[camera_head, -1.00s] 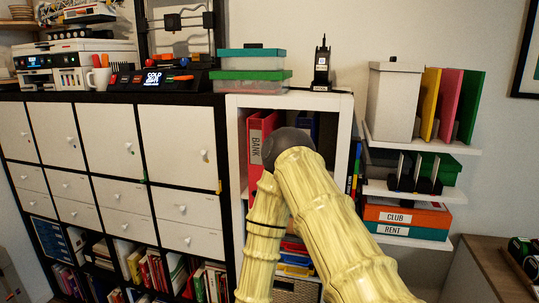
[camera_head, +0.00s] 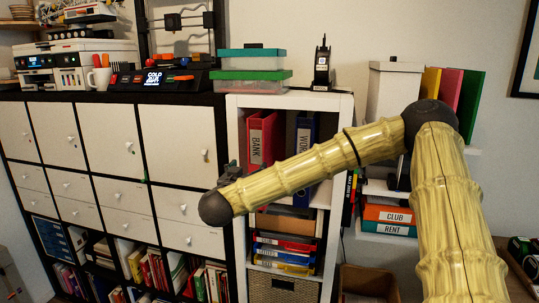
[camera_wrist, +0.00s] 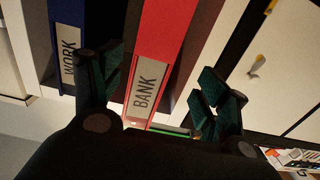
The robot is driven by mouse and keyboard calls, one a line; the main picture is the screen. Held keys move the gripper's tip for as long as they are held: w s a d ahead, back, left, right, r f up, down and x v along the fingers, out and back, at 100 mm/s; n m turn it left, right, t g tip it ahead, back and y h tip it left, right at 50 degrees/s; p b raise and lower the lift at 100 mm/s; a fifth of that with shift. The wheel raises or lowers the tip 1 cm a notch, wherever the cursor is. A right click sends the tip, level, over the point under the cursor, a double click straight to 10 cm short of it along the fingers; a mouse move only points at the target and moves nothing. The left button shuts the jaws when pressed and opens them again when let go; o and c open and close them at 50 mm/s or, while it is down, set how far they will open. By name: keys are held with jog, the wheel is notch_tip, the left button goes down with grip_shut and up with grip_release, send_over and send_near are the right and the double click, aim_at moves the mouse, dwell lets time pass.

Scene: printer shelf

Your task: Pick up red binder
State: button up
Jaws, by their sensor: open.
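The red binder (camera_head: 258,125) stands upright in the upper compartment of the white shelf in the head view, its spine facing out with a BANK label. In the wrist view its red spine (camera_wrist: 170,35) and label show between the two fingers. My gripper (camera_wrist: 160,95) is open, with one finger on each side of the spine in that view and no visible grip. In the head view my gripper (camera_head: 231,172) is small and dark, in front of the shelf's left side, just left of and below the binder. Contact cannot be told.
A blue binder (camera_head: 305,128) labelled WORK stands to the right of the red one, also visible in the wrist view (camera_wrist: 68,70). The shelf's white left post (camera_head: 234,130) and the white cabinet (camera_head: 180,135) are close on the left. A wicker basket (camera_head: 285,290) sits below.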

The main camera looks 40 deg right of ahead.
aim_at(258, 159)
jog(key=shift+s+d+r+m+g+h, duration=0.15)
jog(key=shift+d+r+m+g, duration=0.05)
jog(key=shift+d+r, duration=0.25)
jog(key=shift+s+d+r+m+g+h, duration=0.1)
jog(key=shift+d+r+m+g+h, duration=0.1)
jog(key=shift+d+r, duration=0.25)
jog(key=shift+w+d+r, duration=0.1)
jog(key=shift+w+r, duration=0.05)
jog(key=shift+r, duration=0.05)
jog(key=p+x, duration=0.2)
jog(key=x, duration=0.3)
jog(key=shift+w+d+p, duration=0.4)
jog(key=shift+w+p, duration=0.2)
jog(key=shift+p, duration=0.05)
jog(key=p+x, duration=0.1)
jog(key=x, duration=0.2)
jog(key=shift+w+d+f+p, duration=0.1)
jog(key=shift+w+d+p, duration=0.15)
jog(key=shift+w+p, duration=0.15)
jog(key=c, duration=1.6)
